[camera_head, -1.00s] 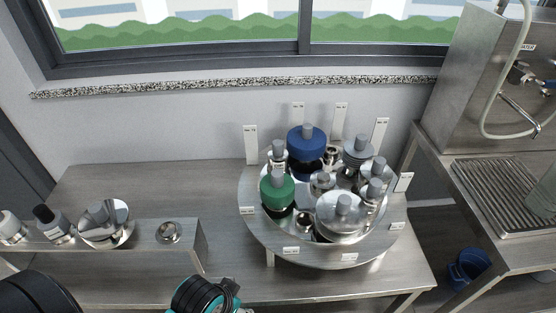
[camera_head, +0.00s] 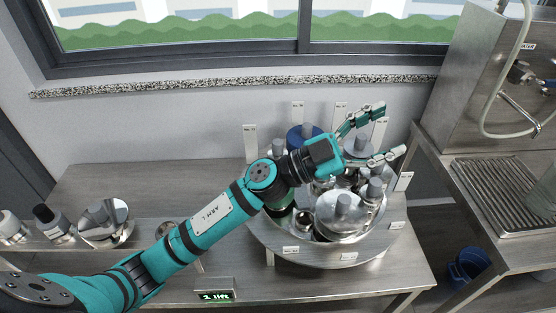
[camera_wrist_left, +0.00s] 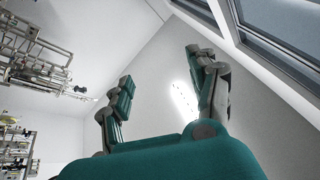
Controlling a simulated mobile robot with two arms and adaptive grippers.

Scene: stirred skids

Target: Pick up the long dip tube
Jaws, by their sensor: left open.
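My left gripper (camera_head: 391,128) is open and empty, its two fingers spread above the back right of a round steel turntable (camera_head: 275,240). I cannot make out a long dip tube in either view. The turntable carries several steel and coloured vessels with grey knobs. A steel vessel (camera_head: 338,222) stands at its front and a blue-topped one (camera_head: 296,135) at its back, partly hidden by my left arm. My right gripper is not in view.
Upright white label plates (camera_head: 250,143) stand around the turntable's rim. A low steel shelf (camera_head: 60,258) at the left bears several containers. A small display (camera_head: 215,296) lies at the front. A sink unit with a drain grate (camera_head: 510,195) is at the right. The bench's back left is clear.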

